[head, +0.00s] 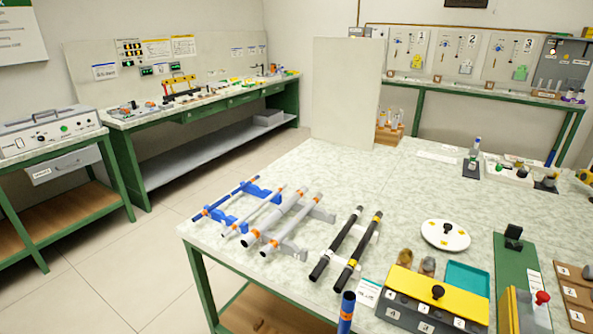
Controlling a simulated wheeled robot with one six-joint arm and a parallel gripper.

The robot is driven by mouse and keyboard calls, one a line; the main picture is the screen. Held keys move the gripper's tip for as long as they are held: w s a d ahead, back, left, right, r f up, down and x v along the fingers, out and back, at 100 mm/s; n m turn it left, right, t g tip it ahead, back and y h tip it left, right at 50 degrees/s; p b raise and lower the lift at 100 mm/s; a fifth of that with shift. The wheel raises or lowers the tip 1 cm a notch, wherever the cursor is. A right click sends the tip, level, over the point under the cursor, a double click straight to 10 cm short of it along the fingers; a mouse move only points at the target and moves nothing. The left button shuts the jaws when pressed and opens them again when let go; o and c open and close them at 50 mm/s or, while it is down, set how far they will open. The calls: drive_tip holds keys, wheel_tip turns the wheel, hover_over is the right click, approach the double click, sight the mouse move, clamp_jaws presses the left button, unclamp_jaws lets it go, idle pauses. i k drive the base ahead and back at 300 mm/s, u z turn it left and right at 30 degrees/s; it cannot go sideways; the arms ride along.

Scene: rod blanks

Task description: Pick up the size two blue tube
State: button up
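A blue rod (214,206) with orange bands lies at the left end of a row of rods, across a blue holder (262,191). Next to it lies a thinner pale rod (258,211) with blue near its end. A short blue tube (347,311) with a dark open top stands near the front edge of the table, its lower part cut off by the picture's bottom. I cannot read a size mark on any of these. My gripper is not in view.
Two grey rods (277,216) and two black rods (341,241) lie to the right on the table (340,172). A yellow-topped numbered box (437,291), a teal tray (467,278) and a white disc (445,235) stand further right. The table's back middle is clear; an upright pale panel (343,95) stands behind.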

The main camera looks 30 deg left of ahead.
sight(203, 213)
drive_tip(key=u, duration=0.5)
drive_tip(key=k, duration=0.6)
drive_tip(key=u, duration=1.2)
drive_tip(key=i, duration=0.45)
drive_tip(key=u, duration=0.75)
drive_tip(key=i, duration=1.3)
drive_tip(key=z, duration=0.9)
drive_tip(key=i, duration=0.6)
drive_tip(key=z, duration=0.75)
drive_tip(key=k, duration=0.95)
drive_tip(key=u, duration=0.65)
